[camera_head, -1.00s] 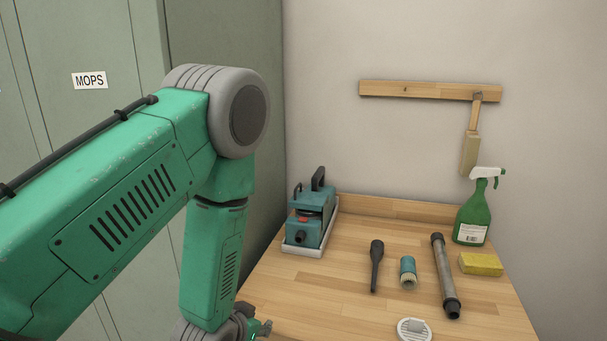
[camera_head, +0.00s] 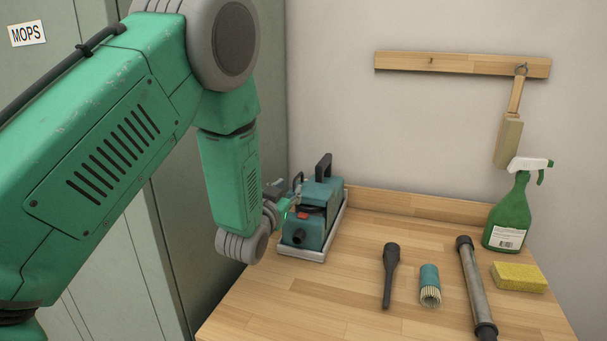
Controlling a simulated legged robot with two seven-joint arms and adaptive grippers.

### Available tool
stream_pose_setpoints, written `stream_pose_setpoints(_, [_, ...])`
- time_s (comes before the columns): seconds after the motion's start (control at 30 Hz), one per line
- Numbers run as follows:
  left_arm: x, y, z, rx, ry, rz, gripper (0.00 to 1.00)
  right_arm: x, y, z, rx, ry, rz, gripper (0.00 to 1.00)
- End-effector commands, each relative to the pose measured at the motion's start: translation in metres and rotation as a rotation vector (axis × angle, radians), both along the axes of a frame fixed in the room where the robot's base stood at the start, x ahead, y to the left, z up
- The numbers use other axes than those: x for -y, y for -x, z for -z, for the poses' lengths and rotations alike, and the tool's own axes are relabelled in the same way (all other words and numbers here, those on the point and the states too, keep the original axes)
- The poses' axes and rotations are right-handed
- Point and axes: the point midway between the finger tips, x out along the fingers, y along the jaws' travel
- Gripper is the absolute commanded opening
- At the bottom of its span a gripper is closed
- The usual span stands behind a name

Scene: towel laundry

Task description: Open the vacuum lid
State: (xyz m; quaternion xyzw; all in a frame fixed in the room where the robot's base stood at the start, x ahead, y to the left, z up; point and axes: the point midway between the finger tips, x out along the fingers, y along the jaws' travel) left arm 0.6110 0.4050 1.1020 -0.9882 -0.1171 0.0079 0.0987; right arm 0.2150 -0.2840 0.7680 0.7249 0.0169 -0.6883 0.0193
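The teal vacuum (camera_head: 322,197) stands on a pale tray at the back left of the wooden table. It has a black handle on top, a red latch-like part (camera_head: 303,216) on the front and a dark round port below it. Its lid looks closed, with a dark seam under the upper part. My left gripper (camera_head: 288,200) is small in view at the vacuum's left front side, partly hidden by its own wrist. I cannot tell whether it touches the vacuum or how far its fingers are apart. My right gripper is not in view.
On the table (camera_head: 300,296) lie a black nozzle (camera_head: 390,276), a round brush (camera_head: 429,284), a grey tube (camera_head: 476,286) and a yellow sponge (camera_head: 519,277). A green spray bottle (camera_head: 509,213) stands at the right. A brush hangs from a wall rail (camera_head: 461,64). Cabinets stand at left.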

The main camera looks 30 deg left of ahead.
Motion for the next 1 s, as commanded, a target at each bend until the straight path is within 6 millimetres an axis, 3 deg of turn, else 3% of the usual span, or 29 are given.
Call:
stream_pose_setpoints(0.2, [-0.013,-0.050,0.001,-0.002,0.000,-0.001,0.28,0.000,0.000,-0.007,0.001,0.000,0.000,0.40])
stream_pose_setpoints(0.4, [-0.021,-0.082,0.001,-0.002,-0.001,-0.001,0.28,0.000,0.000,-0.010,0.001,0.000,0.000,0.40])
stream_pose_setpoints(0.6, [-0.023,-0.098,0.001,-0.004,-0.001,-0.001,0.28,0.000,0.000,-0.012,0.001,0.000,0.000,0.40])
stream_pose_setpoints(0.9, [-0.025,-0.101,0.002,-0.005,0.001,-0.001,0.28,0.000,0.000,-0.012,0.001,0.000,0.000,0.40])
stream_pose_setpoints(0.93, [-0.025,-0.101,0.002,-0.005,0.001,-0.001,0.25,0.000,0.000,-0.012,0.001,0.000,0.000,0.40])
stream_pose_setpoints(1.0, [-0.025,-0.101,0.002,-0.005,0.001,-0.001,0.00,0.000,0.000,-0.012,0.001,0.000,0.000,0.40])
